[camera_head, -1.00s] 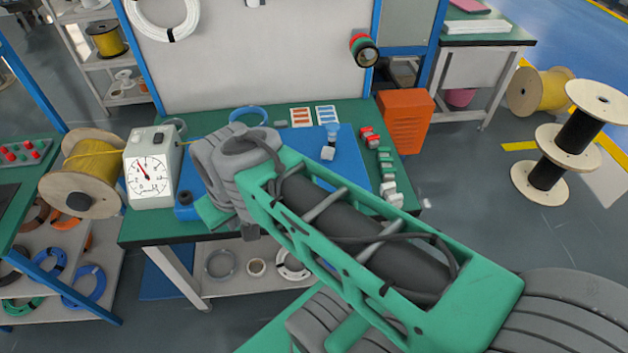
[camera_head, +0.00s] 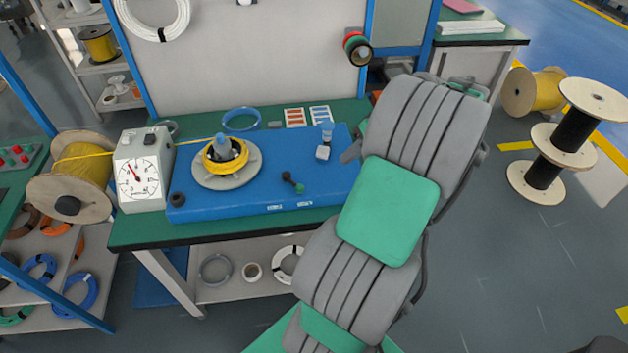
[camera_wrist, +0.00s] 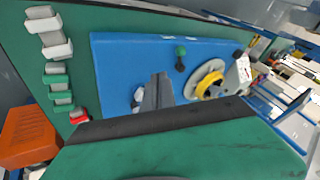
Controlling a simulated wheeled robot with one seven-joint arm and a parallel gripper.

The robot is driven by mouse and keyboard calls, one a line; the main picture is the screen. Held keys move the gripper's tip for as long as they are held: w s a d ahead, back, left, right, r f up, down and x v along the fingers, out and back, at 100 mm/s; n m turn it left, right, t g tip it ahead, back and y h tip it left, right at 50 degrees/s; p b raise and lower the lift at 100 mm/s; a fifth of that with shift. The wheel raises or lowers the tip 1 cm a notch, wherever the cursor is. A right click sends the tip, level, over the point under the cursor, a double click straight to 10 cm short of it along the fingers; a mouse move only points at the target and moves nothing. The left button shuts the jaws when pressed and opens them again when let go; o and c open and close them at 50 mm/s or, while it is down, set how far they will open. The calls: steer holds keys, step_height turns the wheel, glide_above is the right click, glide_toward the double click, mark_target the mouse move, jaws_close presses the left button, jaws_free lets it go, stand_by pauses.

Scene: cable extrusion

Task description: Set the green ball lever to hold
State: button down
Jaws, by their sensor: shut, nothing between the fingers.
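The green ball lever (camera_head: 299,188) is on the blue base (camera_head: 240,204), near its front edge and right of the yellow coil. Its green ball end points toward the front right, with a black end behind it. In the wrist view the lever (camera_wrist: 180,51) is at the top middle of the blue base. My gripper (camera_wrist: 160,78) shows as grey fingers shut together with nothing between them, apart from the lever. In the head view my arm hides most of the gripper. The labels on the base front are too small to read.
A winder with a yellow coil (camera_head: 225,157) sits on the base, beside a white dial gauge (camera_head: 143,172) at left. A small blue-topped block (camera_head: 324,147) stands at the base's back right.

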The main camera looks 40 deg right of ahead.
glide_toward(294, 183)
steer(key=d+f, duration=0.2)
steer(key=f, duration=0.1)
steer(key=s+d+f, duration=0.1)
steer(key=shift+f+b, duration=0.35)
steer(key=shift+f, duration=0.05)
steer(key=shift+w+a+f, duration=0.1)
steer(key=shift+w+a, duration=0.05)
steer(key=shift+a, duration=0.45)
steer(key=shift+w+a, duration=0.2)
steer(key=shift+a, duration=0.4)
steer(key=shift+w+a+f, duration=0.1)
steer(key=shift+a+f, duration=0.1)
steer(key=shift+a, duration=0.2)
steer(key=shift+p, duration=0.3)
